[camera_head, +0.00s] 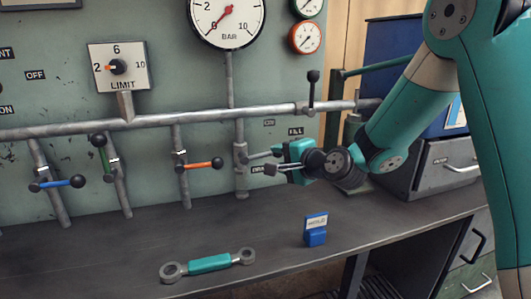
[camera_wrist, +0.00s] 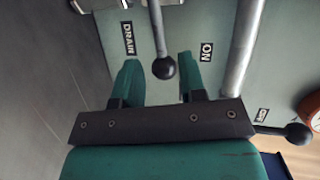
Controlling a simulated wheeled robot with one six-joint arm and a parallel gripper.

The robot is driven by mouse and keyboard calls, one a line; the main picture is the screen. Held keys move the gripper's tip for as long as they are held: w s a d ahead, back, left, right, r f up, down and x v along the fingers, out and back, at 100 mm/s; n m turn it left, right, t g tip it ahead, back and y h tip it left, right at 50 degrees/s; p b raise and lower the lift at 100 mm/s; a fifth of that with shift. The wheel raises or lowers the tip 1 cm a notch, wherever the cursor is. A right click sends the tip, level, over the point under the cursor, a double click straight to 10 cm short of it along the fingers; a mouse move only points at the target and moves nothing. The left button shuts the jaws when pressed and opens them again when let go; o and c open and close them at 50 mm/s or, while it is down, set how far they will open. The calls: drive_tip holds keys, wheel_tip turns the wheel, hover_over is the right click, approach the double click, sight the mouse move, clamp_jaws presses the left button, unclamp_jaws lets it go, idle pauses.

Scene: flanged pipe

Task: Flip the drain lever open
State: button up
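The drain lever (camera_wrist: 156,28) is a grey rod with a black ball knob (camera_wrist: 163,67), between the DRAIN label (camera_wrist: 129,38) and the ON label (camera_wrist: 206,52) in the wrist view. My gripper (camera_wrist: 159,70) is open, with one teal finger on each side of the knob. Gaps show between the knob and both fingers, so it does not look gripped. In the head view my gripper (camera_head: 262,162) is at the lower end of the right vertical pipe (camera_head: 240,155), and the lever is mostly hidden there.
Levers with blue (camera_head: 62,183), green (camera_head: 103,155) and orange (camera_head: 203,165) handles are to the left. A black-knobbed lever (camera_head: 312,88) stands upright on the horizontal pipe (camera_head: 200,114). A teal wrench (camera_head: 209,263) and a blue block (camera_head: 315,238) sit on the bench (camera_head: 120,255).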

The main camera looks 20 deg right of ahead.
sight(268, 155)
drive_tip(key=x, duration=0.6)
drive_tip(key=shift+r, duration=0.1)
clamp_jaws()
